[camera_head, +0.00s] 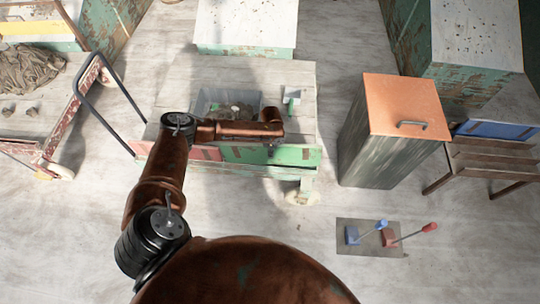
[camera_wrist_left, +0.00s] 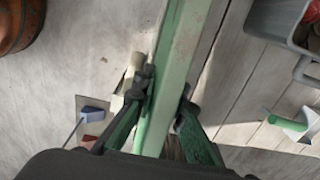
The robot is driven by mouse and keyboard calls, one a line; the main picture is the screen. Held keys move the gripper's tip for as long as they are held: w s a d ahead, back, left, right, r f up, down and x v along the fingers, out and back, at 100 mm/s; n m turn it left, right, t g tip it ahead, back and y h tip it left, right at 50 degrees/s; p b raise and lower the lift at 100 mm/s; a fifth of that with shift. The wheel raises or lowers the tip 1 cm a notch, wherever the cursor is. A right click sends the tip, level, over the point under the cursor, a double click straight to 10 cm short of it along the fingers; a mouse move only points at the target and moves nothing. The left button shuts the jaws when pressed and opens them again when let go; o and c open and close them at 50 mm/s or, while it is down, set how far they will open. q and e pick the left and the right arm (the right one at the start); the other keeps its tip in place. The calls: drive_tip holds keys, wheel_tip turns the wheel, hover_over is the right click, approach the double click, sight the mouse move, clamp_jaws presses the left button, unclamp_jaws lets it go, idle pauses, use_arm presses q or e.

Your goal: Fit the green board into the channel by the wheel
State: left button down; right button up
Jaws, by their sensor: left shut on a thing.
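The long green board (camera_wrist_left: 176,60) runs between the two fingers of my left gripper (camera_wrist_left: 166,98), which is shut on it. In the head view, the gripper (camera_head: 272,147) is at the front edge of the wooden-topped cart, and the green board (camera_head: 245,154) shows along that front side. The wheel (camera_head: 302,197) is below the cart's front right corner. A pale part, probably this wheel, shows beside the left finger in the wrist view. I cannot make out the channel or tell whether the board sits in it. My right gripper is not in view.
A grey tub (camera_head: 210,103) and a green-handled tool (camera_head: 291,97) are on the cart top. A cabinet with an orange top (camera_head: 405,105) stands to the right. A plate with blue and red levers (camera_head: 370,237) lies on the floor, with clear floor around it.

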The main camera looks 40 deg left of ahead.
use_arm(q)
wheel_tip(320, 180, up, 6)
drive_tip(key=p, duration=0.2)
hover_over(270, 163)
drive_tip(key=w, duration=0.1)
drive_tip(key=shift+f, duration=0.2)
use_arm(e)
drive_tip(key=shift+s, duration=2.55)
use_arm(q)
wheel_tip(270, 163, down, 6)
drive_tip(key=y+b, duration=0.1)
drive_tip(key=b, duration=0.1)
drive_tip(key=shift+g+b, duration=0.3)
drive_tip(key=shift+b, duration=0.05)
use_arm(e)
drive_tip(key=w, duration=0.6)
use_arm(q)
drive_tip(key=shift+p, duration=0.6)
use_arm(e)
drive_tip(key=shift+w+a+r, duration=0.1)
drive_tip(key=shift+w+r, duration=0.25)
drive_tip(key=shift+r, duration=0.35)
use_arm(q)
drive_tip(key=shift+f+b, duration=1.4)
drive_tip(key=shift+f, duration=1.7)
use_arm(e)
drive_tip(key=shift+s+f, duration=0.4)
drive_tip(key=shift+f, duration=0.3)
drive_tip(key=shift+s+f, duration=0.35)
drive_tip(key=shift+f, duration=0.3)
